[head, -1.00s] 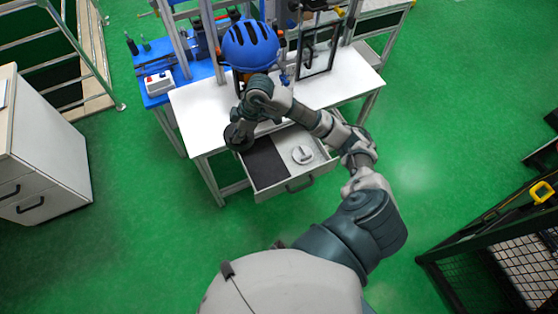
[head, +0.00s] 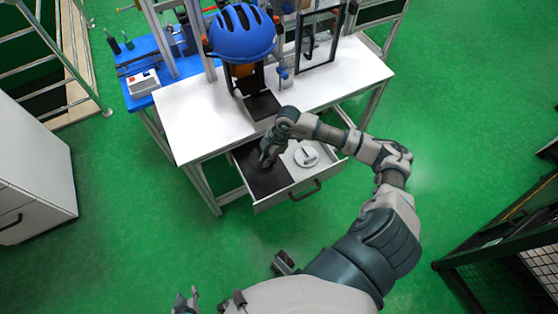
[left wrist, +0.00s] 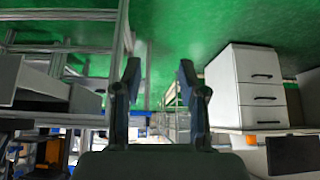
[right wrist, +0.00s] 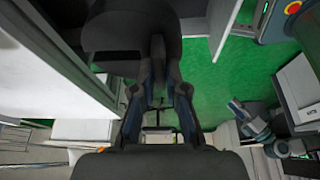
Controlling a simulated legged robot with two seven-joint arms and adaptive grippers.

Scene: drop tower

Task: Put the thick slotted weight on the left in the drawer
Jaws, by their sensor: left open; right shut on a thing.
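The thick slotted weight (right wrist: 112,40) is a dark disc at the fingertips of my right gripper (right wrist: 157,88) in the right wrist view. In the head view my right gripper (head: 265,160) points down over the left, dark-lined compartment of the open drawer (head: 300,196). There the weight hardly stands out from the dark lining, and I cannot tell whether it touches the drawer floor. My left gripper (left wrist: 160,78) is open and empty in its wrist view. It also shows at the bottom edge of the head view (head: 185,303), away from the table.
A pale slotted weight (head: 306,156) lies in the drawer's right compartment. The white table (head: 205,122) carries the drop tower with a blue helmet (head: 242,33) above a dark plate (head: 262,105). A white cabinet (head: 35,175) stands left. Green floor lies clear in front.

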